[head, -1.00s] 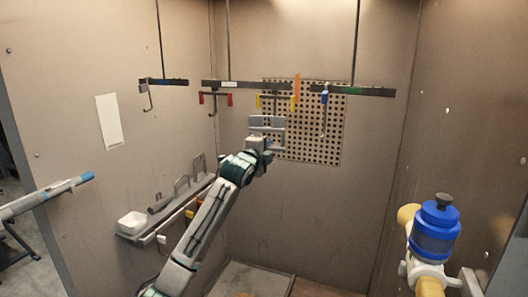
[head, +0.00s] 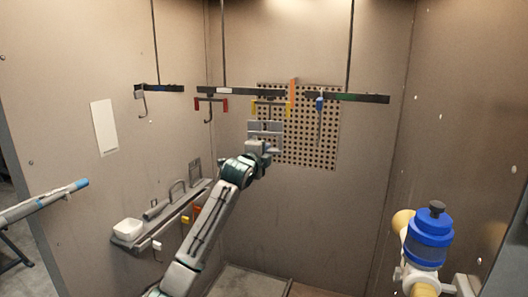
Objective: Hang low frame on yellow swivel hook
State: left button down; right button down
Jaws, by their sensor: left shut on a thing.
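My left gripper (head: 262,149) is shut on a small grey frame (head: 265,127) with crossbars, raised in front of the back wall. The yellow swivel hook (head: 254,108) hangs from the middle overhead bar, with yellow ends and a thin hook below. The frame's top is just below the yellow ends in the picture. I cannot tell whether the hook and frame touch, as the frame and gripper cover that spot. My right gripper is out of view.
A red hook (head: 209,115) hangs left of the yellow one and a blue hook (head: 319,104) to its right. A wall shelf (head: 127,240) holds a white bowl (head: 128,229) and more frames (head: 177,190). A blue-topped device (head: 430,238) stands at lower right.

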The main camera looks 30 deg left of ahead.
pick_arm(q)
jog(key=shift+w+a+r+p, duration=0.1)
jog(key=shift+w+a+p, duration=0.15)
jog(key=shift+w, duration=0.4)
jog(key=shift+w+p, duration=0.35)
jog(key=shift+w, duration=0.35)
jog(key=shift+a+f, duration=0.1)
jog(key=shift+f, duration=0.25)
jog(key=shift+f, duration=0.45)
jog(key=c, duration=1.4)
grip_release()
